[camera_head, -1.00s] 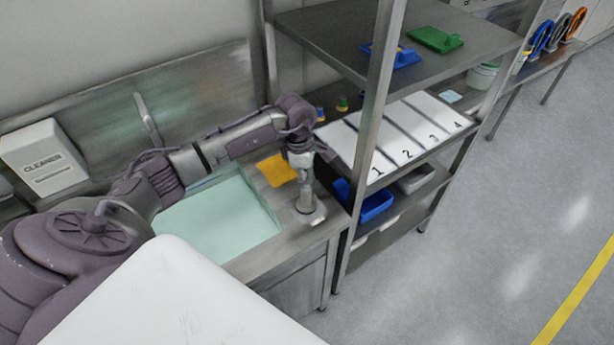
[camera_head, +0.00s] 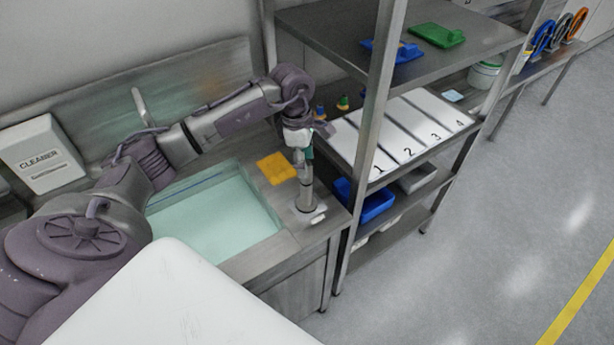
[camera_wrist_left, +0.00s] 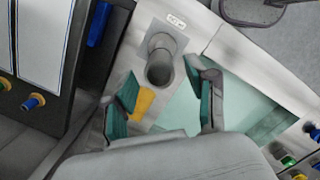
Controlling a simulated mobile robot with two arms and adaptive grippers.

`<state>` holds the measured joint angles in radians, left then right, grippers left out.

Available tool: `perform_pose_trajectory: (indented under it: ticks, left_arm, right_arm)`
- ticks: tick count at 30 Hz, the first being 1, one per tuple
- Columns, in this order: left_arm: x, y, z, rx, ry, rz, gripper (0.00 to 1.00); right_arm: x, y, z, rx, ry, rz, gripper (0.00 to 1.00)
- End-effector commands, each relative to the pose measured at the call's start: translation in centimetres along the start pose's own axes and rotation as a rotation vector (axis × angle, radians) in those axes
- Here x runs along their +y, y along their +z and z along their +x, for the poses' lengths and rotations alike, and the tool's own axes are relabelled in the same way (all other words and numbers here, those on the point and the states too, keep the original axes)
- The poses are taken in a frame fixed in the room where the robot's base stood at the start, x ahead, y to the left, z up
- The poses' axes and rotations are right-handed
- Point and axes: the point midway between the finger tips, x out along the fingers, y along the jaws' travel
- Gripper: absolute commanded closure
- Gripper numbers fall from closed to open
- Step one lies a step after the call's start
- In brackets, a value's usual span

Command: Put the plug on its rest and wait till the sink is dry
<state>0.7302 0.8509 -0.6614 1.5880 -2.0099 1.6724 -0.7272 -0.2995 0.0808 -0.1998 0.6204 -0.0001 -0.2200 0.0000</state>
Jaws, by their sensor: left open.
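The plug, a grey upright cylinder (camera_head: 305,195), stands on its rest at the right end of the counter beside the sink. The rest's small labelled plate (camera_head: 318,217) shows at its foot. In the left wrist view the plug (camera_wrist_left: 160,66) is seen from above, between and beyond the fingertips. My left gripper (camera_head: 304,157) is open above the plug, its green-padded fingers (camera_wrist_left: 164,80) apart. The sink (camera_head: 262,246) holds pale green water (camera_head: 212,222), with a strip of wall and a dark line showing above the water. The sink's drain cannot be made out.
An orange cloth (camera_head: 277,168) lies on the counter between sink and plug. A metal shelf rack (camera_head: 370,100) with numbered white panels and a blue bin (camera_head: 377,206) stands close right. A cleaner box (camera_head: 42,155) hangs left. The floor at right is clear.

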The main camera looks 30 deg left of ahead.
Motion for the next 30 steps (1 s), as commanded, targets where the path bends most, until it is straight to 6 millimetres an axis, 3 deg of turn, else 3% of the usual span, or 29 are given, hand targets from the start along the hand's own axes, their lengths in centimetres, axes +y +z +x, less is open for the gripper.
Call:
perform_pose_trajectory:
  ticks: [6,12,30]
  left_arm:
    - [0.1,0.0,-4.2,-0.001,0.004,0.0,0.43]
    - [0.0,0.0,-6.3,0.0,0.001,0.0,0.43]
    - [0.0,0.1,-6.6,-0.003,-0.001,0.0,0.43]
  right_arm:
    - [-0.2,0.1,2.0,0.0,-0.002,0.0,0.6]
    - [-0.3,0.2,2.4,0.0,-0.003,0.0,0.6]
    - [-0.2,0.2,2.4,0.0,-0.003,0.0,0.6]
